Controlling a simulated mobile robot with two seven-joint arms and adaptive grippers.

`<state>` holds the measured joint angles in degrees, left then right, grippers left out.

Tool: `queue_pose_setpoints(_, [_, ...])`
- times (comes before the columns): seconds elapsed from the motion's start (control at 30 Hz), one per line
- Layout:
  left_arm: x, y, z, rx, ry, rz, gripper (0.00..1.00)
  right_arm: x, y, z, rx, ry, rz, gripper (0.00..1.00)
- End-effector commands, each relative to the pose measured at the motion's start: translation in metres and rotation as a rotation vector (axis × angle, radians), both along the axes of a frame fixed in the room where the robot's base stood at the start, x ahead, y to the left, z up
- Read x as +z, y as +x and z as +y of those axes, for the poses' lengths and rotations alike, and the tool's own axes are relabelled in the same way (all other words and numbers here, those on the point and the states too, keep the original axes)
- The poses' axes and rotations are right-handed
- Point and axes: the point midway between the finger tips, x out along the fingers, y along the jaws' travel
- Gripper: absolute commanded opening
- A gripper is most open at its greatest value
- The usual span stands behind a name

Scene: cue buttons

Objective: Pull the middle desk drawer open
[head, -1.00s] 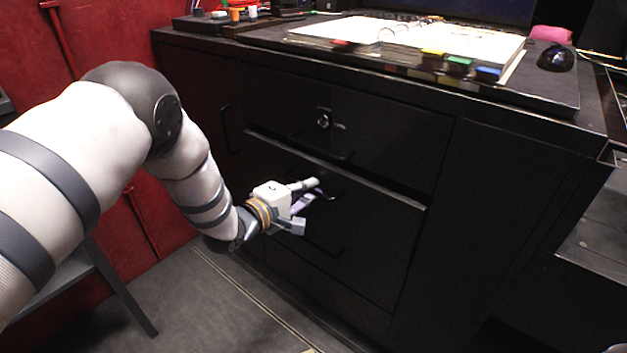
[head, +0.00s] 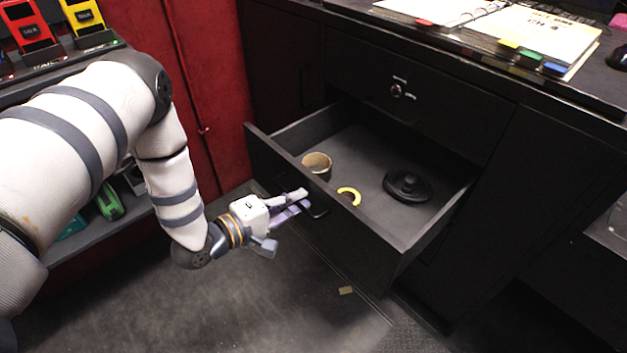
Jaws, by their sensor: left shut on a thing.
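The middle desk drawer (head: 375,225) stands well out from the black desk, its inside visible. It holds a tan roll or cup (head: 317,164), a small yellow ring (head: 349,196) only partly seen behind the front panel, and a black round lidded thing (head: 407,184). My left gripper (head: 300,203) is at the drawer's front, shut on the dark drawer handle (head: 319,211), which its fingers partly hide. My right gripper is out of view.
An open binder (head: 540,35) with coloured tabs lies on the desk top. A shelf with red and yellow devices (head: 86,20) is at the left. The floor (head: 270,300) below is mostly clear.

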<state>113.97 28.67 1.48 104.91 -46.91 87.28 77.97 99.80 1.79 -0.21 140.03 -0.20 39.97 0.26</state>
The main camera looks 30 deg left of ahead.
Motion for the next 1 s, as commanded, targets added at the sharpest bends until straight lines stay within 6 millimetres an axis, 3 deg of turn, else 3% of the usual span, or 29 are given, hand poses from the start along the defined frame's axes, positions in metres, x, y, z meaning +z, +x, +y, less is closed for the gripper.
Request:
queue_pose_setpoints(0.3, [0.003, -0.028, 0.012, 0.003, 0.0, -0.007, 0.0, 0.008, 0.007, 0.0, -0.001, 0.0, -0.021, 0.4])
queue_pose_setpoints(0.77, [0.001, -0.032, 0.013, 0.002, 0.001, -0.007, 0.0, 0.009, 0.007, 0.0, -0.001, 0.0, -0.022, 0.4])
queue_pose_setpoints(0.8, [0.001, -0.032, 0.013, 0.002, 0.001, -0.007, 0.12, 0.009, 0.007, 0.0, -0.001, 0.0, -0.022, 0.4])
queue_pose_setpoints(0.87, [0.001, -0.032, 0.013, 0.003, 0.001, -0.006, 0.26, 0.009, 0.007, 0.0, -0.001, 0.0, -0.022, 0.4])
queue_pose_setpoints(1.0, [0.001, -0.032, 0.013, 0.002, 0.001, -0.005, 0.29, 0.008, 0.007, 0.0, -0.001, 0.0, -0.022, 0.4])
